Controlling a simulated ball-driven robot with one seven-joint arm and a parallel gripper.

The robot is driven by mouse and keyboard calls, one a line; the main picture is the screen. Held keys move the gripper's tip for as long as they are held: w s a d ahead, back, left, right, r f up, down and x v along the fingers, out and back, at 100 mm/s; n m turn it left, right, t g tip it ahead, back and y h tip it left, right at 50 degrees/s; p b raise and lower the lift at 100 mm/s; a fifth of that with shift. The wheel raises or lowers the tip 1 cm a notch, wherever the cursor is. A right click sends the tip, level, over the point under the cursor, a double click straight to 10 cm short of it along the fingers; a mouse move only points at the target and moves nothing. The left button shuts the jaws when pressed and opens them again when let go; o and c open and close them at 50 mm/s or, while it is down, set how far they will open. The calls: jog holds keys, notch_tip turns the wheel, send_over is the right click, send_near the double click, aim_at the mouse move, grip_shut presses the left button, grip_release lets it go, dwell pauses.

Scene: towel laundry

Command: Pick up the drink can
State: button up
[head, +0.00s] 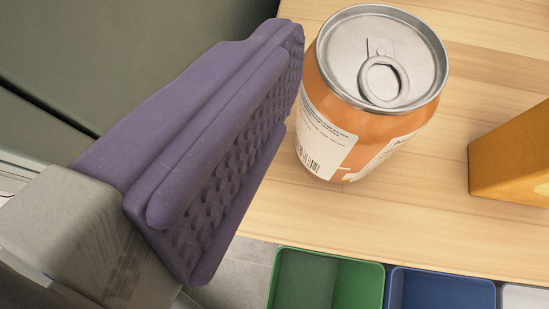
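The drink can (375,120) is orange with a white label and a silver top with a ring pull. It stands upright on the light wooden table (400,220), right of my gripper (285,65). One purple finger with a bumpy pad shows at the left. The pad is bare and faces toward the can. The fingertip is very near the can's left side in the picture; I cannot tell whether they touch. The other finger is not visible. The can is not held between fingers.
An orange-yellow block-shaped object (510,155) stands on the table at the right edge, cut off by the frame. Beyond the table edge at the bottom are a green bin (372,285), a blue bin (400,285) and part of a pale one (525,297). A dark grey-green surface (110,50) fills the upper left.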

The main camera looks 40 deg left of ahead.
aim_at(354, 126)
jog(key=f, duration=0.1)
jog(key=a+f+y, duration=0.1)
jog(key=s+f, duration=0.1)
jog(key=shift+a, duration=0.35)
jog(key=shift+y, duration=0.3)
jog(key=x, duration=0.2)
jog(key=b+x, duration=0.1)
jog(key=x, duration=0.2)
jog(key=b+x, duration=0.1)
jog(key=x, duration=0.1)
jog(key=shift+w+d+f, duration=0.1)
jog(key=shift+w+d, duration=0.1)
jog(key=shift+w, duration=0.15)
jog(key=c, duration=1.3)
